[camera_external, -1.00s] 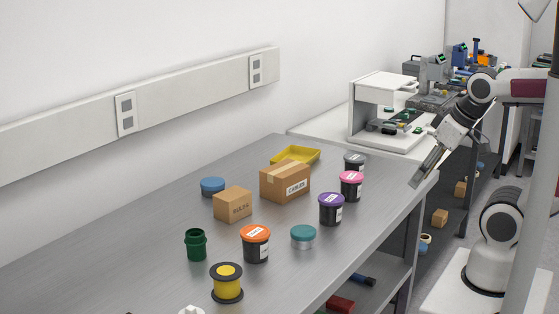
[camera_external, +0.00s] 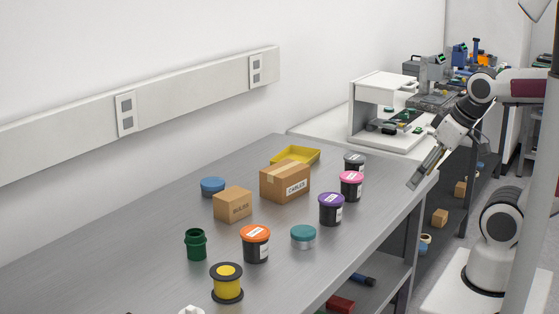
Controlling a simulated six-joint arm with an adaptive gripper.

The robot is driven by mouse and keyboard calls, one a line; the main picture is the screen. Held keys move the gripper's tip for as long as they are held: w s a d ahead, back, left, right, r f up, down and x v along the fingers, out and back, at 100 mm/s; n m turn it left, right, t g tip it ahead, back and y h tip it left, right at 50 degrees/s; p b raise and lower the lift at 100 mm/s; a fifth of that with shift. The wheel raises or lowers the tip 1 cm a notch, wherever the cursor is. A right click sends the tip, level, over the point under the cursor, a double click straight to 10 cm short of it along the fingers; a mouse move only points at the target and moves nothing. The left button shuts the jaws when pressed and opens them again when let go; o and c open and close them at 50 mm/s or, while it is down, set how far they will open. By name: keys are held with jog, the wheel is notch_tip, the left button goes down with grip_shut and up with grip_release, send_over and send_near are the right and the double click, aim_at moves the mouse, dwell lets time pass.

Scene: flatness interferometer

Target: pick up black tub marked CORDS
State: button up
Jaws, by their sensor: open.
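Several dark tubs with labels stand on the grey table: one with a black lid (camera_external: 355,163), one with a pink lid (camera_external: 351,187), one with a purple lid (camera_external: 331,210) and one with an orange lid (camera_external: 255,245). Their print is too small to read, so I cannot tell which is marked CORDS. My gripper (camera_external: 413,184) is open and empty. It points down and left at the table's right edge, to the right of the black-lidded and pink-lidded tubs and apart from them.
A box marked CABLES (camera_external: 285,182) stands close left of the tubs, with a yellow tray (camera_external: 296,155) behind. A smaller box (camera_external: 233,205), a teal-lidded tin (camera_external: 303,237), a green container (camera_external: 195,245) and a yellow spool (camera_external: 227,283) stand nearer. The table's left side is clear.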

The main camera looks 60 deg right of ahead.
aim_at(269, 231)
jog(key=shift+w, duration=0.15)
jog(key=w+a+f+n+t, duration=0.1)
jog(key=w+f+n+t, duration=0.1)
jog(key=w, duration=0.9)
jog(key=w+f+n+t, duration=0.2)
jog(key=w, duration=0.9)
jog(key=w+a+f+n+y, duration=0.1)
jog(key=a+f+y, duration=0.1)
jog(key=a, duration=0.2)
jog(key=w+a+f+n+y, duration=0.1)
jog(key=w+a+f+y, duration=0.1)
jog(key=a, duration=0.2)
jog(key=w+a+f+n+t+y, duration=0.1)
jog(key=w+a+f+n+y, duration=0.1)
jog(key=a, duration=0.3)
jog(key=shift+w+f+y, duration=0.25)
jog(key=shift+f+y, duration=0.25)
jog(key=shift+f, duration=0.1)
jog(key=a+y, duration=0.1)
jog(key=s+a+f, duration=0.1)
jog(key=a, duration=0.1)
jog(key=a+y, duration=0.1)
jog(key=shift+s+a+f+n+y, duration=0.15)
jog(key=shift+f+n+y, duration=0.15)
jog(key=shift+f+n, duration=0.1)
jog(key=shift+s+a+y, duration=0.2)
jog(key=shift+a+y, duration=0.2)
jog(key=shift+a, duration=0.05)
jog(key=shift+f, duration=0.1)
jog(key=shift+x, duration=1.3)
